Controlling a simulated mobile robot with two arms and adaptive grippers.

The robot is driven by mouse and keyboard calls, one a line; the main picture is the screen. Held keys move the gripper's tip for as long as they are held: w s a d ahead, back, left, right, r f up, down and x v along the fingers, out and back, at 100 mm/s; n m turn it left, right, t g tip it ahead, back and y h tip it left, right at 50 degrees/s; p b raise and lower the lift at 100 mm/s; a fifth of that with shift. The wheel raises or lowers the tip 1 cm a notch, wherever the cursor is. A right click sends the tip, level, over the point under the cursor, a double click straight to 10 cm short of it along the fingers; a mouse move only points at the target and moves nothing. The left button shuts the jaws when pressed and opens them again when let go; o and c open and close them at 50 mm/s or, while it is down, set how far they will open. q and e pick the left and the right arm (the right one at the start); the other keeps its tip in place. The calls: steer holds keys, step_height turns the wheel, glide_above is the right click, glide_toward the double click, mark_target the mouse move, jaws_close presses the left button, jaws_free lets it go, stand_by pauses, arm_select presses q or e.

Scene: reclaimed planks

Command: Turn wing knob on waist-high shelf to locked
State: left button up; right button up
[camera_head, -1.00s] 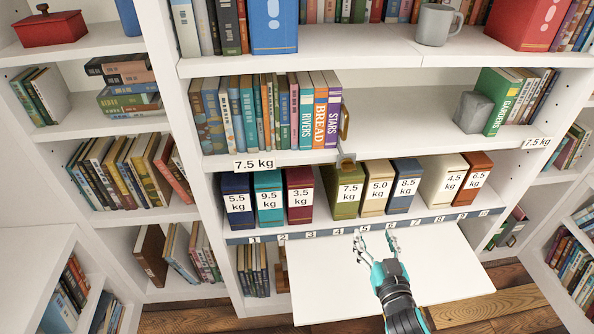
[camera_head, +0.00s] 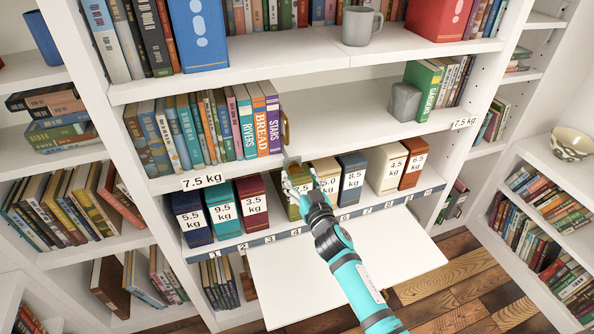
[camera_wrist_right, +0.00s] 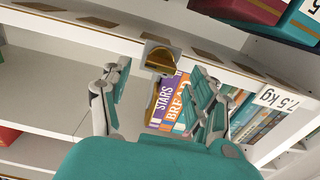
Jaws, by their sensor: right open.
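The wing knob (camera_wrist_right: 160,57) is a yellow-brown piece on a grey plate at the front edge of the waist-high shelf. In the head view only the grey plate (camera_head: 291,160) shows clearly, just right of the 7.5 kg shelf label; which way the wing points is hard to tell. My right gripper (camera_head: 300,182) is in front of the shelf edge, just below the plate. In the wrist view the right gripper (camera_wrist_right: 158,82) has its fingers spread, with the knob ahead between their tips, apart from both. My left gripper is not in view.
Books with STARS (camera_head: 273,125) and BREAD spines stand behind the knob, beside a brass-coloured piece (camera_head: 285,125). Weight-labelled boxes, including a red one (camera_head: 252,205), line the shelf below. A white board (camera_head: 370,270) juts out under them. The shelf right of the books is largely clear.

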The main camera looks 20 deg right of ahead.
mark_target(295, 171)
steer(key=shift+w, duration=1.35)
steer(key=shift+c, duration=0.4)
steer(key=c, duration=1.1)
steer(key=shift+o, duration=0.2)
